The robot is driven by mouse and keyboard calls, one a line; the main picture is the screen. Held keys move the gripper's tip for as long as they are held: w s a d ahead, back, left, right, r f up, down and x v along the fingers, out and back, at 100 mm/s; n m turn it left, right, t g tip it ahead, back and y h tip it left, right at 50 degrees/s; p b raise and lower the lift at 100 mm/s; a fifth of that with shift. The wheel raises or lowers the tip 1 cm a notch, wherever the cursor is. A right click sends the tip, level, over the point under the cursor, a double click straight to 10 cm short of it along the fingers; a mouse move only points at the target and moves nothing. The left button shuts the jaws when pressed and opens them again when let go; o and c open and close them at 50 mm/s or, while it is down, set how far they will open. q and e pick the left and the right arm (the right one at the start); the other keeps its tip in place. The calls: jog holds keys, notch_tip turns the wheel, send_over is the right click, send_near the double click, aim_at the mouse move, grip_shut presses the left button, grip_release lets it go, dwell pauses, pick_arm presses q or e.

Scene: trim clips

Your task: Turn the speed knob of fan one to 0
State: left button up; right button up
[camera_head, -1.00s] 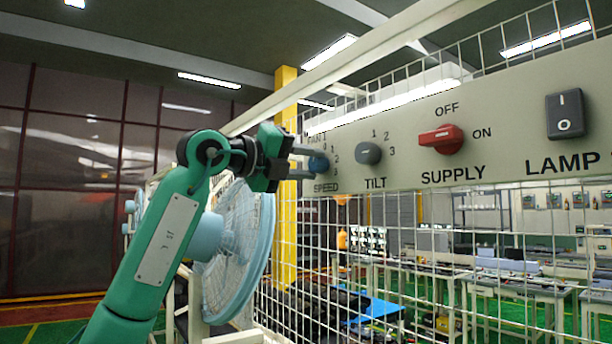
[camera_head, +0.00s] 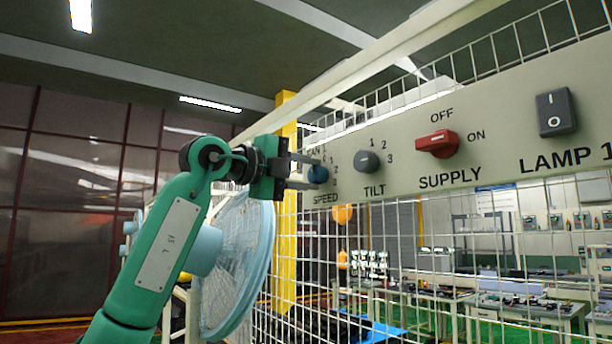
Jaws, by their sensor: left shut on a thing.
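The fingers partly cover the FAN 1 label and the number marks, and I cannot tell which number the knob points to. A light blue fan (camera_head: 238,262) stands behind my left arm. My right gripper is not in view.
To the right on the panel are a grey TILT knob (camera_head: 367,161), a red SUPPLY switch (camera_head: 437,143) and a black LAMP 1 rocker (camera_head: 556,112). A white wire mesh (camera_head: 420,240) hangs below the panel. A yellow post (camera_head: 286,235) stands behind.

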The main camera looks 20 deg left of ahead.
pick_arm(q)
jog(key=shift+r, duration=0.1)
jog(key=o, duration=1)
jog(key=shift+s+a, duration=0.2)
jog(key=b+v, duration=0.4)
jog(key=v, duration=0.9)
jog(key=shift+a+b, duration=0.1)
jog(key=shift+b, duration=0.25)
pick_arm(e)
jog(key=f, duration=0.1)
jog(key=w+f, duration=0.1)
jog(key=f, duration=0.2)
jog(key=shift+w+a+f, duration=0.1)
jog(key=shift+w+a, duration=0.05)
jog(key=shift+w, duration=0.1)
pick_arm(q)
jog(key=shift+s, duration=0.1)
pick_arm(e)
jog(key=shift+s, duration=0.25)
